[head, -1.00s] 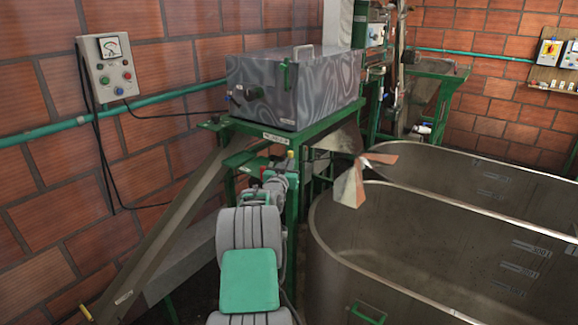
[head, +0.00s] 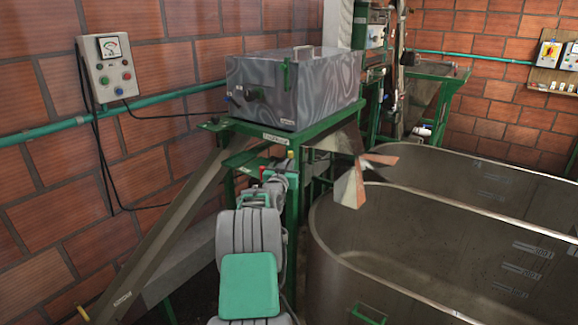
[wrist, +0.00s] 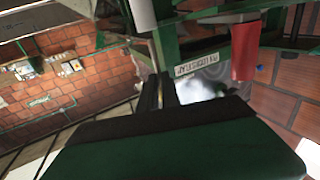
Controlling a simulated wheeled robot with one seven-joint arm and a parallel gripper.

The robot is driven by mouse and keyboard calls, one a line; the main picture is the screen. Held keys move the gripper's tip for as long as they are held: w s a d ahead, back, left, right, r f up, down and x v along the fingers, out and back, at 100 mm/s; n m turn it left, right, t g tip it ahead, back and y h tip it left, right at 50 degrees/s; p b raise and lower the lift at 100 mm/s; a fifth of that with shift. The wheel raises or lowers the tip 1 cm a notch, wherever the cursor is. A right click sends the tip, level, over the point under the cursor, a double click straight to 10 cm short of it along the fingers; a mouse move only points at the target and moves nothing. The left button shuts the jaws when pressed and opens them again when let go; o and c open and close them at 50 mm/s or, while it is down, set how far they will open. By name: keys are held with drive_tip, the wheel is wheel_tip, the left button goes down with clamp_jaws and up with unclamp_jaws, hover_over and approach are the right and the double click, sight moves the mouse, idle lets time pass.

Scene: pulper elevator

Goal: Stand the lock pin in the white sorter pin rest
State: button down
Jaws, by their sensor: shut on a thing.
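My gripper (wrist: 158,92) shows in the wrist view beyond its dark green body, with its fingers close together. A thin tan strip between them is probably the lock pin (wrist: 160,95), but most of it is hidden. In the head view my arm reaches to the green frame below the grey metal box, and its own links hide the fingertips. A white cylindrical part (wrist: 140,14) stands at the top of the wrist view; I cannot tell whether it is the white sorter pin rest. A white label (wrist: 196,66) sits on the green frame right of the fingers.
The grey metal box (head: 300,90) stands on the green frame (head: 275,136). A sloping chute (head: 165,220) runs down left. Large metal tanks (head: 420,235) fill the right. A red part (wrist: 244,50) hangs at the wrist view's right. A control box (head: 108,68) hangs on the brick wall.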

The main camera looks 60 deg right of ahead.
drive_tip(key=shift+f+b, duration=2.55)
drive_tip(key=shift+b, duration=0.1)
drive_tip(key=c, duration=1.5)
unclamp_jaws()
drive_tip(key=b+v, duration=0.1)
drive_tip(key=v, duration=0.6)
drive_tip(key=shift+a, duration=0.4)
drive_tip(key=shift+s, duration=0.1)
